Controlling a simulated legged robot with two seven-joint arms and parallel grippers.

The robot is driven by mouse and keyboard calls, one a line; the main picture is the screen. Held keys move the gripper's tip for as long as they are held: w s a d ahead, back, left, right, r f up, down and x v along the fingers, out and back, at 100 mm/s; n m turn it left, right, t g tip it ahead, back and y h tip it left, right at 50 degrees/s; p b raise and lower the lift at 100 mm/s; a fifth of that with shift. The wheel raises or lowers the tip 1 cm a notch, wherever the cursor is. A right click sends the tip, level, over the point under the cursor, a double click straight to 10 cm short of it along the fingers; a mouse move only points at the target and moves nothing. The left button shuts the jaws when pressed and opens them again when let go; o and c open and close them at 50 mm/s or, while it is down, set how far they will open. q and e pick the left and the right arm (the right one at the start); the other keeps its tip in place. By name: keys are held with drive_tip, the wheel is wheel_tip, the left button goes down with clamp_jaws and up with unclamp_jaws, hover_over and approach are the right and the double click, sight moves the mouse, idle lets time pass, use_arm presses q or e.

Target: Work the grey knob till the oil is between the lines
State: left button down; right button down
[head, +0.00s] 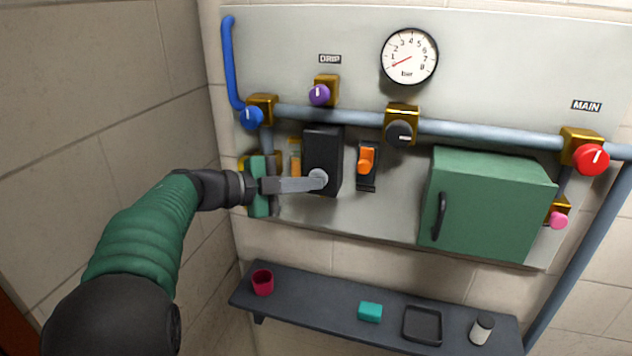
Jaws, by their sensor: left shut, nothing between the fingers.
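The grey knob (318,177) is a small round light-grey knob on the front of a black box (322,148) on the wall panel. My left gripper (308,183) comes in from the left, with its fingers shut and empty. Its tips overlap the knob's left edge in the head view; I cannot tell whether they touch it. A narrow amber sight glass (295,156) stands just left of the black box. The gripper's fingers cross its lower part, and the oil level and lines are too small to read. My right gripper is not in view.
An orange switch (367,160) sits right of the black box, and a dark knob (399,134) sits above it on the pipe. A green cabinet (490,205) juts out at right. A shelf (330,300) below holds several small items.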

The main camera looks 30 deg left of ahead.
use_arm(q)
drive_tip(key=shift+w, duration=0.2)
drive_tip(key=shift+s, duration=0.1)
idle(0.4)
drive_tip(key=shift+s+d+f+b, duration=0.15)
drive_tip(key=shift+s+b, duration=0.25)
drive_tip(key=shift+s, duration=0.75)
drive_tip(key=s, duration=0.2)
drive_tip(key=s+d+b, duration=0.1)
drive_tip(key=s, duration=0.2)
drive_tip(key=shift+d, duration=0.15)
